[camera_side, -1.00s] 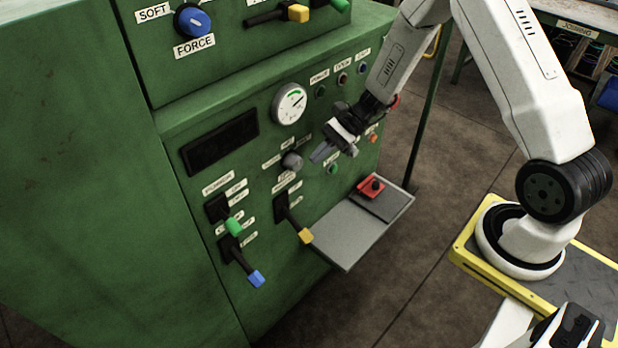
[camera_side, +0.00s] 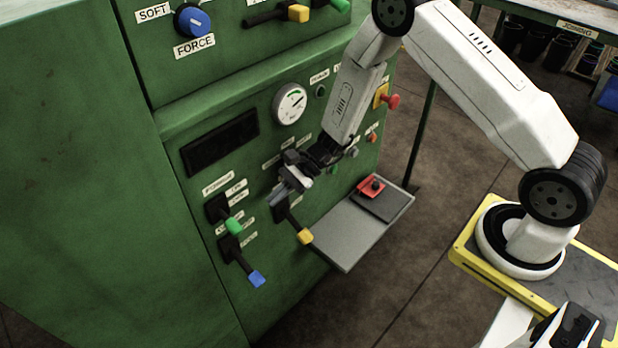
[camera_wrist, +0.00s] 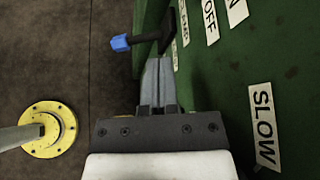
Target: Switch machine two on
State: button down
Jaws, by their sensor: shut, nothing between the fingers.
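The green machine's front panel (camera_side: 225,285) carries a green-tipped lever (camera_side: 233,226), a blue-tipped lever (camera_side: 256,278) and a yellow-tipped lever (camera_side: 305,236). All three point down and outward. My gripper (camera_side: 280,198) is shut and empty. In the side view it is in front of the panel, above the yellow-tipped lever and right of the green-tipped one; contact cannot be told. In the wrist view my closed fingers (camera_wrist: 158,68) point toward a blue-tipped lever (camera_wrist: 122,43) beside labels, one ending in OFF (camera_wrist: 209,20). My gripper and wrist hide the grey knob and part of the panel.
A grey shelf (camera_side: 345,245) with a red button box (camera_side: 371,188) juts out below right. A gauge (camera_side: 289,104), dark display (camera_side: 220,142) and red emergency knob (camera_side: 391,101) are on the machine. Upper levers and a blue FORCE knob (camera_side: 194,20) sit above.

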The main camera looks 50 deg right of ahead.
aim_at(234, 223)
jog(key=a, duration=0.8)
jog(key=shift+a+f, duration=0.2)
jog(key=shift+s+r+m+g, duration=0.1)
jog(key=shift+r+m+g, duration=0.4)
jog(key=shift+m+g, duration=0.25)
dwell(1.2)
jog(key=shift+s+r, duration=0.2)
jog(key=shift+r, duration=0.45)
jog(key=shift+w+a+r, duration=0.1)
jog(key=shift+r, duration=0.8)
dwell(0.8)
jog(key=shift+r, duration=0.7)
